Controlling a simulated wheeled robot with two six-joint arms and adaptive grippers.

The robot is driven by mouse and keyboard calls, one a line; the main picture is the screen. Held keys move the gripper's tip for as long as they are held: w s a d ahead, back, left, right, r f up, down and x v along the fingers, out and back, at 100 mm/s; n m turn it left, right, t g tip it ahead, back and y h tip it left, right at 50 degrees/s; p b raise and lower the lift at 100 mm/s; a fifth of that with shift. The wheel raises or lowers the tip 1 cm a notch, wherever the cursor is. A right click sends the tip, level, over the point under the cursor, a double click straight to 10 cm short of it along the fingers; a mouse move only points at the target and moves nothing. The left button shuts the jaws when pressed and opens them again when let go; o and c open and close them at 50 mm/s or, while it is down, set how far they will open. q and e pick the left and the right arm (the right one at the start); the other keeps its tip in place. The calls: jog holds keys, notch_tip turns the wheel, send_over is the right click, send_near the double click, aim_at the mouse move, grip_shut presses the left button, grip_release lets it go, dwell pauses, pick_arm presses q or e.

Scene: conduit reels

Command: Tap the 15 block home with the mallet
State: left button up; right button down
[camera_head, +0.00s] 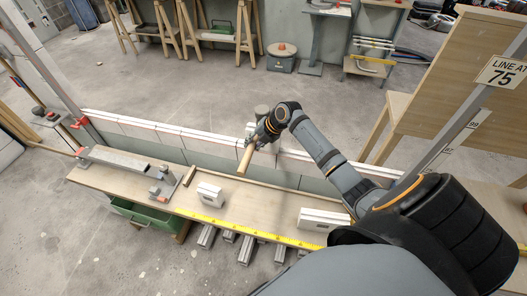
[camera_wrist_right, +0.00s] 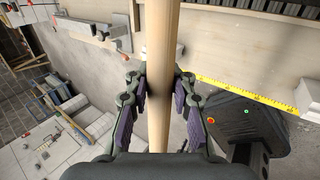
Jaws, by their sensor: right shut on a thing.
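My right gripper (camera_head: 264,138) is shut on the mallet's pale wooden handle (camera_head: 245,162) above the workbench. The handle runs upright between the finger pads of the right gripper (camera_wrist_right: 162,100) in the right wrist view, where the mallet (camera_wrist_right: 160,60) shows only as handle. A dull green cylinder (camera_head: 262,110) just beyond the gripper looks like the mallet's head, partly hidden. A white block (camera_head: 209,195) stands on the bench left of the gripper. A longer white block (camera_head: 325,219) lies further right. I cannot read a 15 on either. My left gripper is out of view.
The wooden bench (camera_head: 240,205) has a yellow measuring tape (camera_head: 235,228) along its front edge. A grey metal fixture (camera_head: 163,183) stands at its left. A low wall with white blocks (camera_head: 135,125) runs behind.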

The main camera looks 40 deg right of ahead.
jog(key=shift+w+r+p, duration=0.1)
jog(key=shift+r+p, duration=1.4)
jog(key=shift+r, duration=0.9)
jog(key=shift+f, duration=0.15)
jog(key=shift+a+b, duration=0.1)
jog(key=shift+b, duration=0.2)
jog(key=shift+f, duration=0.1)
notch_tip(320, 180, down, 5)
jog(key=b, duration=0.5)
jog(key=shift+f, duration=0.2)
jog(key=shift+w+r+p, duration=0.1)
jog(key=shift+r+p, duration=0.45)
jog(key=shift+p, duration=0.1)
jog(key=shift+r+p, duration=1.45)
jog(key=shift+r, duration=0.6)
